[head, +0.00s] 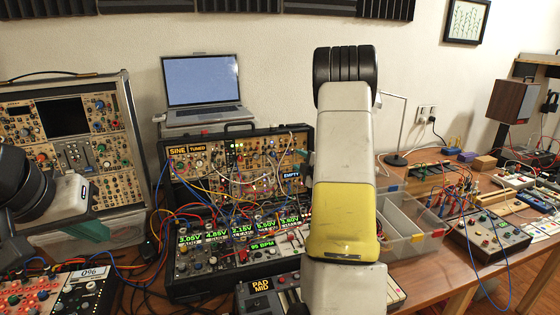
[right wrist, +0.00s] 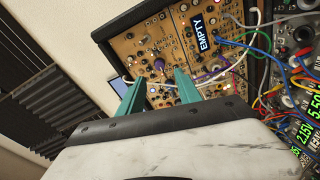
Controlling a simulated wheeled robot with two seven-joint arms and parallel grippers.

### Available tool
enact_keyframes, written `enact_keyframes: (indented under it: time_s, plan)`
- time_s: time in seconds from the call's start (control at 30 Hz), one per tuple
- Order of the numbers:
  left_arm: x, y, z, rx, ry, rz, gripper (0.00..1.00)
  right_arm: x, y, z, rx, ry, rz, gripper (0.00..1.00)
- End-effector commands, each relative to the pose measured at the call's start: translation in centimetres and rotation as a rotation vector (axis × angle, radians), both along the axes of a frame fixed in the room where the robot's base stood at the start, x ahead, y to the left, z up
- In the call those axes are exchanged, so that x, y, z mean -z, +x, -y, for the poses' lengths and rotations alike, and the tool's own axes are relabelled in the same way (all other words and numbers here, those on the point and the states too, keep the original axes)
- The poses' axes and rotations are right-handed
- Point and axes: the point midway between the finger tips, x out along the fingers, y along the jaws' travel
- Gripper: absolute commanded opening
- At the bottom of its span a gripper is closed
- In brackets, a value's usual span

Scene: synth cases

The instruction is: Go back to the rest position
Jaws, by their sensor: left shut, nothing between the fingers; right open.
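My right arm rises through the middle of the head view, white with a yellow band, and hides part of the synth case behind it. My right gripper (right wrist: 157,88) shows in the right wrist view with its two teal fingers apart and nothing between them. It points at the tan panel of the synth case (right wrist: 205,50), close to the EMPTY label (right wrist: 203,34). Whether the fingertips touch the panel I cannot tell. My left gripper (head: 86,222) is at the left edge of the head view, its teal fingers shut and empty, in front of the left synth case (head: 125,150).
Patch cables loop across the open middle synth case (head: 240,130). A laptop (head: 202,85) stands behind it. A clear plastic bin (head: 410,225) sits right of my right arm. Small modules (head: 490,235), wires and a speaker (head: 512,102) crowd the right side. Little table is free.

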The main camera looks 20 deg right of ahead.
Motion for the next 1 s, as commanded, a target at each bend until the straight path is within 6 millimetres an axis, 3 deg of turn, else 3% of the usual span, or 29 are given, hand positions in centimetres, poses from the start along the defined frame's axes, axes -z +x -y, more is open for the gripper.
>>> enact_keyframes:
  time_s: [0.27, 0.43, 0.57, 0.77, 0.87, 1.0]
  plan:
    - [0.0, 0.0, 0.0, 0.0, 0.0, 0.0, 0.0, -0.5, 0.0, -0.1, 0.009, 0.011, -0.005, 0.41]
    - [0.0, 0.0, 0.0, 0.0, 0.0, 0.0, 0.0, -4.2, -0.4, -1.0, 0.093, 0.133, -0.061, 0.41]
    - [0.0, 0.0, 0.0, 0.0, 0.0, 0.0, 0.0, -8.0, -2.5, -2.9, 0.197, 0.323, -0.149, 0.41]
    - [0.0, 0.0, 0.0, 0.0, 0.0, 0.0, 0.0, -11.8, -8.8, -7.8, 0.34, 0.647, -0.316, 0.41]
    - [0.0, 0.0, 0.0, 0.0, 0.0, 0.0, 0.0, -12.8, -13.1, -11.0, 0.399, 0.803, -0.414, 0.41]
    - [0.0, 0.0, 0.0, 0.0, 0.0, 0.0, 0.0, -13.5, -20.4, -15.8, 0.479, 0.999, -0.57, 0.41]
